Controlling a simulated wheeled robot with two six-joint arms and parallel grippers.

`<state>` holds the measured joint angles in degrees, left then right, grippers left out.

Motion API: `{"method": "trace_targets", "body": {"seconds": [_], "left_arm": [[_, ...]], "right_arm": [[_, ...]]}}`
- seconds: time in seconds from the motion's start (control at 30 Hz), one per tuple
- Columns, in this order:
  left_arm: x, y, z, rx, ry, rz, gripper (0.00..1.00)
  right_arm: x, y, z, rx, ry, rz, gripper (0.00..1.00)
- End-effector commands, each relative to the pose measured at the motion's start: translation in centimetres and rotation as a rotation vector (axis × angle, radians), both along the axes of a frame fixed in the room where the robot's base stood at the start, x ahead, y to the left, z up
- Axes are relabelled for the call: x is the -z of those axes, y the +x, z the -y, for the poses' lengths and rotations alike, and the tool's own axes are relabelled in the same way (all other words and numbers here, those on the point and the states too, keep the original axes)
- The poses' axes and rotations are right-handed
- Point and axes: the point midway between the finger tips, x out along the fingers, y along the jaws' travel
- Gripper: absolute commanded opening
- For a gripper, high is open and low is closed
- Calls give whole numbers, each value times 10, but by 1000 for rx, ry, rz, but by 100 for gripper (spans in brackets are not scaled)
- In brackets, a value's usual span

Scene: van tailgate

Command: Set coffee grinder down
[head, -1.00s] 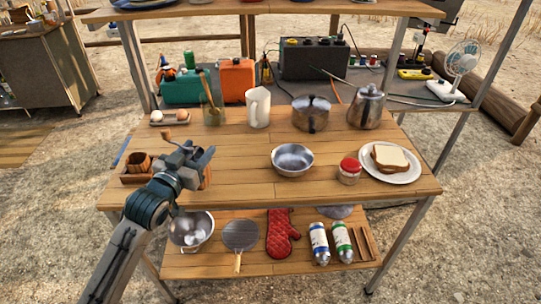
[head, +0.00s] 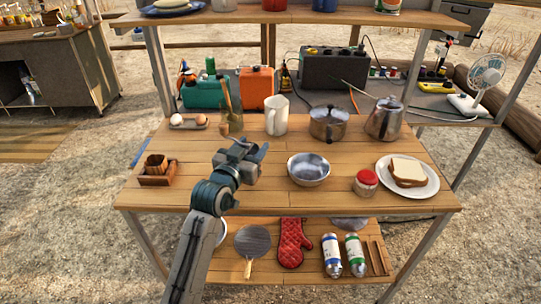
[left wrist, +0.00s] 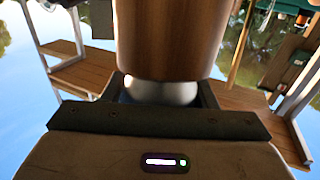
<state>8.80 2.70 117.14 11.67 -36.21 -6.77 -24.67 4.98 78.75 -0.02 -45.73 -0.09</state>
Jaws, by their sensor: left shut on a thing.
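The coffee grinder shows in the left wrist view as a brown wooden body (left wrist: 170,38) with a rounded pale metal part below it, between the jaws. My left gripper (left wrist: 162,95) is shut on it. In the head view my left gripper (head: 251,152) is over the middle-left of the wooden table (head: 265,190), left of the metal bowl. There the gripper hides most or all of the grinder. I cannot tell whether the grinder touches the tabletop. My right gripper is in neither view.
A metal bowl (head: 309,169) is just right of my gripper. A white pitcher (head: 277,115) and a glass jar with utensils (head: 230,122) stand behind. A wooden holder (head: 157,172) is at left. A red-lidded jar (head: 366,182) and sandwich plate (head: 410,193) are at right. Bare tabletop lies between holder and gripper.

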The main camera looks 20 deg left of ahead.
Motion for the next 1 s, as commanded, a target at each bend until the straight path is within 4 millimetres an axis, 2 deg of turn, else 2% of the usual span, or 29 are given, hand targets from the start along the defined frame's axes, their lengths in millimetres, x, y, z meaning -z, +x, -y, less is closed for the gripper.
{"method": "trace_targets", "body": {"seconds": [0.2, 0.33, 0.43, 0.7, 1.0], "left_arm": [[1, 17, 34, 0, -5, 3, 0], [2, 22, 44, -1, -2, 4, 0], [6, 23, 46, -1, 1, 3, 0], [37, 23, 46, -2, 1, 2, 0], [39, 23, 46, -2, 1, 4, 0]], "right_arm": [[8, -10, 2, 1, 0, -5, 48], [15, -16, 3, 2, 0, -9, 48], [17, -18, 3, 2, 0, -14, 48], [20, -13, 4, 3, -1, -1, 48], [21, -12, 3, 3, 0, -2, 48]]}}
